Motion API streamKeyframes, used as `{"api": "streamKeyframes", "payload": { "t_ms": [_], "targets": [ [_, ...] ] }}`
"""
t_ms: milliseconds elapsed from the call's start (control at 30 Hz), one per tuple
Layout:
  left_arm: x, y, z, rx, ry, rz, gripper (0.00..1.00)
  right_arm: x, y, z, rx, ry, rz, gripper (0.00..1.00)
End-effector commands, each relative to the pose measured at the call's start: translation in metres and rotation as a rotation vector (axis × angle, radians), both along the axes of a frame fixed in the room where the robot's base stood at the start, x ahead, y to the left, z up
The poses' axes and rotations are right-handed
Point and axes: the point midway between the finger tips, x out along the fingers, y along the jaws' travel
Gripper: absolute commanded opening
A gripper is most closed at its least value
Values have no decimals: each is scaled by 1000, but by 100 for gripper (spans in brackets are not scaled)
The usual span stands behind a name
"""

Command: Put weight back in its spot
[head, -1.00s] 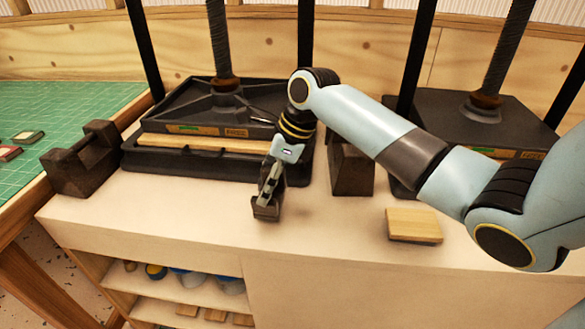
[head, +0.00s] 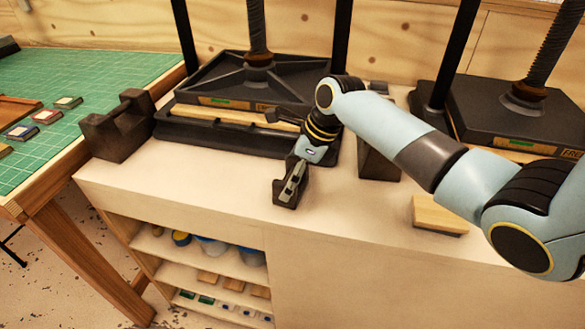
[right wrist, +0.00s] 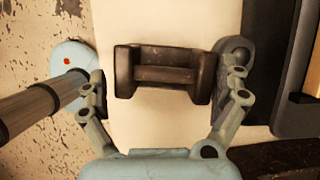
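A dark brown, worn metal weight (head: 280,192) with a bar handle between two end blocks sits on the pale bench top, near its front edge. In the right wrist view the weight (right wrist: 165,76) lies crosswise between my fingers. My right gripper (head: 293,183) is over it with its fingers spread, one beyond each end. A gap shows at the left finger; contact at the right is unclear. Similar weights are at the left end of the bench (head: 118,128) and partly hidden behind my right arm (head: 378,165). My left gripper is out of view.
A black screw press (head: 235,135) stands behind the weight, and a second press (head: 515,110) at right. A wooden block (head: 437,213) lies on the bench. A green cutting mat (head: 85,75) is at left. Shelves (head: 215,265) are below. The front bench strip is mostly clear.

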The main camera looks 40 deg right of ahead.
Motion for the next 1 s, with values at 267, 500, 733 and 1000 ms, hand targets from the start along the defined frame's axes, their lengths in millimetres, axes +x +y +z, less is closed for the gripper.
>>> {"api": "streamKeyframes", "payload": {
  "t_ms": [267, 500, 733, 1000],
  "targets": [
    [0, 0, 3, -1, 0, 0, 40, -4, -7, 26, -2, -10, 0, 100],
    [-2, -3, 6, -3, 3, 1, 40, -19, -21, 76, -4, -11, 1, 100],
    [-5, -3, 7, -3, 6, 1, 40, -29, -29, 109, -1, -11, 0, 100],
    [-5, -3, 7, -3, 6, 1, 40, -32, -30, 115, 1, -9, -1, 100]
  ]
}}
